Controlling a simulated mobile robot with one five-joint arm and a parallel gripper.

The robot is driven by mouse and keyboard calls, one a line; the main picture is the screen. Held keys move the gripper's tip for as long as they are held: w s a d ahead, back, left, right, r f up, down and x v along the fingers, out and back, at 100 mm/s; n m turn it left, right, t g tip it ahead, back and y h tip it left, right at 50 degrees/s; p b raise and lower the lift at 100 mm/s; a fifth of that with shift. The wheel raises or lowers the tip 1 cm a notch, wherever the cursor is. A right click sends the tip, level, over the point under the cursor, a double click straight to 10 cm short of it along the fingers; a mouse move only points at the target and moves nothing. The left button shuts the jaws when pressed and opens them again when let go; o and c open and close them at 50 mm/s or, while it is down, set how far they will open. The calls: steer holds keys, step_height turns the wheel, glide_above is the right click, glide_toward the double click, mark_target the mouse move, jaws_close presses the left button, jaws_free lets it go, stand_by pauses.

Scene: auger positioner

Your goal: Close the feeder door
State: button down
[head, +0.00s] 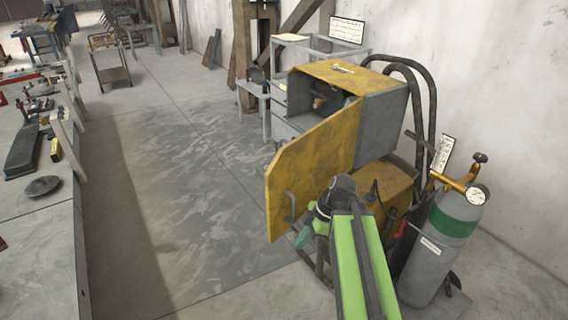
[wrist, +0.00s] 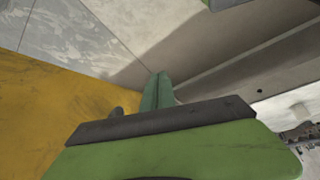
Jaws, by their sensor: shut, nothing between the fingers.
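The yellow feeder door (head: 318,160) stands swung open from the grey and yellow feeder box (head: 385,112) in the head view. Its grey handle (head: 289,207) is near the free lower edge. The box interior is exposed, with small parts inside. My gripper (head: 303,238) is low beside the door's lower edge, close to the handle, and partly hidden by my green arm. In the wrist view, my green fingers (wrist: 157,92) are shut and empty, with the yellow door surface (wrist: 40,105) on the left. I cannot tell whether they touch the door.
A grey gas cylinder (head: 438,245) with a green band and a gauge stands right of my arm. Dark hoses (head: 430,90) arch behind the box. A long workbench (head: 60,210) runs along the left. The floor between bench and door is clear.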

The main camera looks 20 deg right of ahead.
steer(key=d+r+n+t+y+p, duration=0.1)
steer(key=d+r+n+y+p, duration=0.15)
steer(key=r+n+p, duration=0.95)
steer(key=m+b, duration=0.5)
steer(key=b, duration=0.2)
glide_toward(273, 215)
steer(key=shift+h, duration=0.35)
steer(key=shift+a+x, duration=0.15)
steer(key=shift+x, duration=1.05)
steer(key=shift+a+x, duration=0.15)
steer(key=shift+x, duration=1.05)
steer(key=shift+d+r, duration=0.1)
steer(key=shift+r, duration=0.1)
